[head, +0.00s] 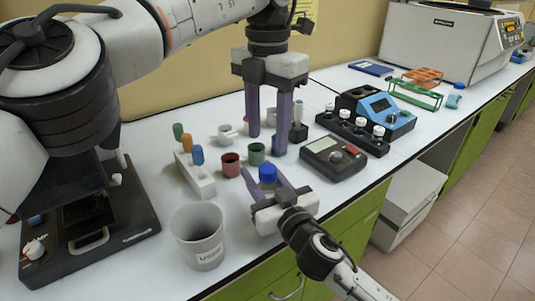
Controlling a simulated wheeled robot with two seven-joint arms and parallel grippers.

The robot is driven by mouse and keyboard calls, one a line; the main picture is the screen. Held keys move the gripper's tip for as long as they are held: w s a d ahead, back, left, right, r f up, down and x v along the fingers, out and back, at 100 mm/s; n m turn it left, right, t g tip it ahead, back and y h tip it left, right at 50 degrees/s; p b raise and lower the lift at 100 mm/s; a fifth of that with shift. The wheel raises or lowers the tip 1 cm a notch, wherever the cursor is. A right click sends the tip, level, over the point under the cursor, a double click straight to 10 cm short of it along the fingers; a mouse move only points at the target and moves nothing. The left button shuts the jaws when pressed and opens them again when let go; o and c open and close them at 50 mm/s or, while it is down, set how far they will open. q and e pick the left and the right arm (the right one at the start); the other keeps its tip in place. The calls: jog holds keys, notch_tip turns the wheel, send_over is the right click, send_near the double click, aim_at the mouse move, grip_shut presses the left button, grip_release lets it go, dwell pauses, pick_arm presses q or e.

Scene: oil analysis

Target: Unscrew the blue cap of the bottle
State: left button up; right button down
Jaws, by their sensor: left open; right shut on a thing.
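The blue cap (267,171) sits on a small bottle near the front edge of the white bench. The bottle's body is mostly hidden by my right gripper (266,183), whose purple fingers are shut around it below the cap. My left gripper (266,146) points straight down from above. Its two long purple fingers are apart and empty, with their tips a little above and behind the blue cap, not visibly touching it.
A grey cup (199,238) stands at the front left. A red cup (231,165) and a green cup (257,153) stand close behind the bottle. A white rack (196,176) holds coloured-top tubes. A dark scale (333,158) stands to the right.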

aim_at(267, 168)
pick_arm(q)
jog(key=m, duration=1.4)
jog(key=shift+m, duration=0.4)
jog(key=m, duration=1)
jog(key=shift+m, duration=0.3)
jog(key=m, duration=0.4)
jog(key=shift+f, duration=4)
jog(key=shift+c, duration=0.4)
